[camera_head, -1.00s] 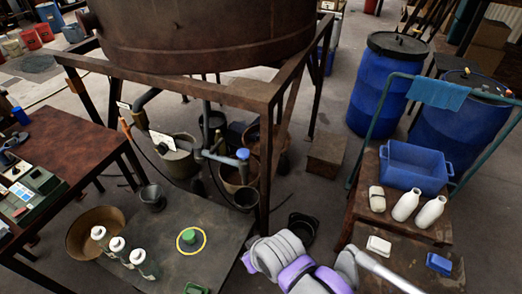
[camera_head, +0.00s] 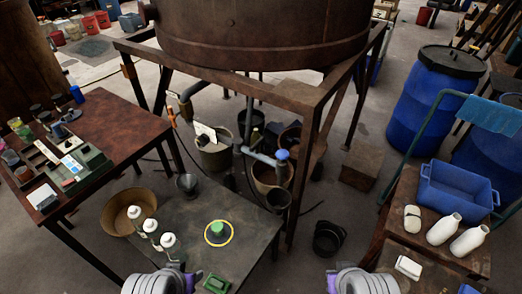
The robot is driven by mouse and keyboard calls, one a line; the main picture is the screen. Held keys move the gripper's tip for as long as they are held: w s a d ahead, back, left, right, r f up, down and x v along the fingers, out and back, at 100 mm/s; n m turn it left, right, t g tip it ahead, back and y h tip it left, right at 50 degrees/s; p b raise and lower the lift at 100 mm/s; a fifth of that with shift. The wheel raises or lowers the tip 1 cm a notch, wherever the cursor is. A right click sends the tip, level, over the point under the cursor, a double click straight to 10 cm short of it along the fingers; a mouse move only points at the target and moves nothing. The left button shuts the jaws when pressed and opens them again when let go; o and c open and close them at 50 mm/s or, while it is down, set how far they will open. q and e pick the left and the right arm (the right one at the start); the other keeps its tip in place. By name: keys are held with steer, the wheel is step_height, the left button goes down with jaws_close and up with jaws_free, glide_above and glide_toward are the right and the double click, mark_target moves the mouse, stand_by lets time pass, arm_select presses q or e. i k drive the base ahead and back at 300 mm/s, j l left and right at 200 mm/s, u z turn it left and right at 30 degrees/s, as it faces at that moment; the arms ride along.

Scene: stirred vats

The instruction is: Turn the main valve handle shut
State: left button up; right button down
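The large rusty vat (camera_head: 260,38) stands on a brown metal frame at the top. Below it, pipework carries an orange handle (camera_head: 171,116) at the left, beside a white tag (camera_head: 206,133), and a blue-topped valve (camera_head: 282,155) at the right. I cannot tell which of these is the main valve handle. My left gripper (camera_head: 178,268) is at the bottom edge, in front of the low dark table. My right gripper (camera_head: 335,283) is at the bottom edge, further right. Both are well short of the pipework, and their fingers are mostly out of view.
The low table (camera_head: 195,213) holds white-capped bottles (camera_head: 142,222), a green knob (camera_head: 217,230) in a yellow ring and a small green box (camera_head: 216,284). Buckets (camera_head: 213,150) stand under the vat. A cart with a blue bin (camera_head: 456,190) is at right, a brown table (camera_head: 110,125) at left.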

mark_target(172, 116)
steer(key=k+j, duration=0.1)
steer(key=j, duration=0.25)
steer(key=k+j+u, duration=0.1)
steer(key=j, duration=0.2)
steer(key=k+j, duration=0.15)
steer(key=j, duration=0.2)
steer(key=k+j, duration=0.1)
steer(key=j, duration=0.25)
steer(key=i+j+u, duration=0.1)
steer(key=j, duration=0.25)
steer(key=i+j+u, duration=0.1)
steer(key=j, duration=0.25)
steer(key=i+j, duration=0.1)
steer(key=j, duration=0.25)
steer(key=i+u, duration=0.25)
steer(key=i, duration=0.55)
